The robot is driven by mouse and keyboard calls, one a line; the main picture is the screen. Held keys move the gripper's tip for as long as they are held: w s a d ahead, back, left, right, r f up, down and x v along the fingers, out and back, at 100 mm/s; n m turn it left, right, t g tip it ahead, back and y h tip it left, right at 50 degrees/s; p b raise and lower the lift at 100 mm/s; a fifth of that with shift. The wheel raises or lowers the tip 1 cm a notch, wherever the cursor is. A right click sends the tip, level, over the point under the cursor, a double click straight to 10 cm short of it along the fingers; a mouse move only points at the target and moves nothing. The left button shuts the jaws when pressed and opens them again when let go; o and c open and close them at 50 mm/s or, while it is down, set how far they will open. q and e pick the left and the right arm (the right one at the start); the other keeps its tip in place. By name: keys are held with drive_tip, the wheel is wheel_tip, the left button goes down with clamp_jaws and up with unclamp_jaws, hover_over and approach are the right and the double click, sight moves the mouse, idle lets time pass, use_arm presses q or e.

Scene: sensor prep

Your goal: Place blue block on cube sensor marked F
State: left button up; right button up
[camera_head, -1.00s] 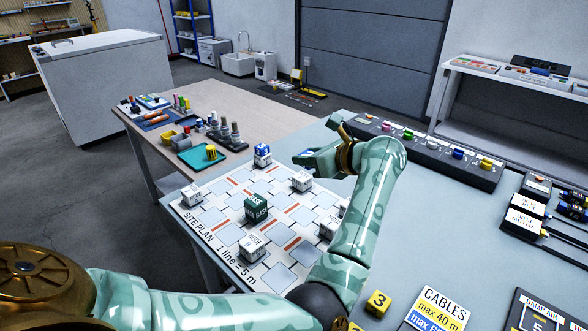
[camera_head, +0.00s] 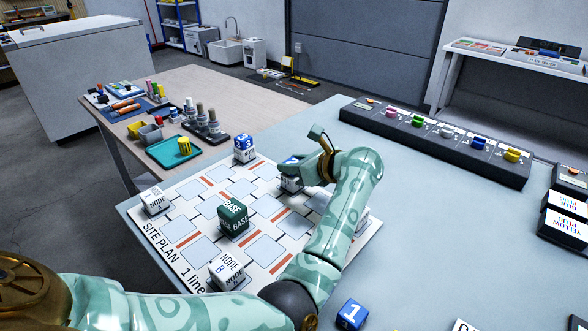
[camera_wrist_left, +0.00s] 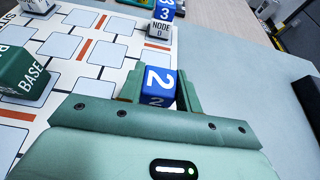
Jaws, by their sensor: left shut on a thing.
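My left gripper (camera_head: 288,171) is over the far right part of the site plan board. It is shut on a blue block marked 2 (camera_wrist_left: 159,82), which sits between its fingers in the wrist view. In the head view only a blue sliver (camera_head: 291,160) of it shows. A white sensor cube (camera_head: 290,184) is directly below the gripper, partly covered; its letter is not readable. I cannot tell whether the block touches it. Another white cube (camera_head: 362,217) is mostly behind my arm, its letter hidden. My right gripper is not in view.
A blue block 3 (camera_head: 244,142) stands on the NODE D cube (camera_wrist_left: 159,30). NODE A (camera_head: 156,203), NODE B (camera_head: 226,272) and the green BASE cube (camera_head: 233,216) stand on the board (camera_head: 185,257). A blue block 1 (camera_head: 351,313) is right of my arm.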

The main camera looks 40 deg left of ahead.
use_arm(q)
drive_tip(key=shift+s+f, duration=0.15)
drive_tip(key=shift+s, duration=0.05)
drive_tip(key=shift+s+d+r, duration=0.1)
drive_tip(key=shift+d+r, duration=0.15)
drive_tip(key=shift+r, duration=0.05)
drive_tip(key=shift+a+f, duration=0.1)
drive_tip(key=shift+f, duration=0.1)
drive_tip(key=o, duration=0.6)
drive_tip(key=shift+f, duration=0.1)
drive_tip(key=shift+c, duration=0.2)
drive_tip(key=o, duration=0.4)
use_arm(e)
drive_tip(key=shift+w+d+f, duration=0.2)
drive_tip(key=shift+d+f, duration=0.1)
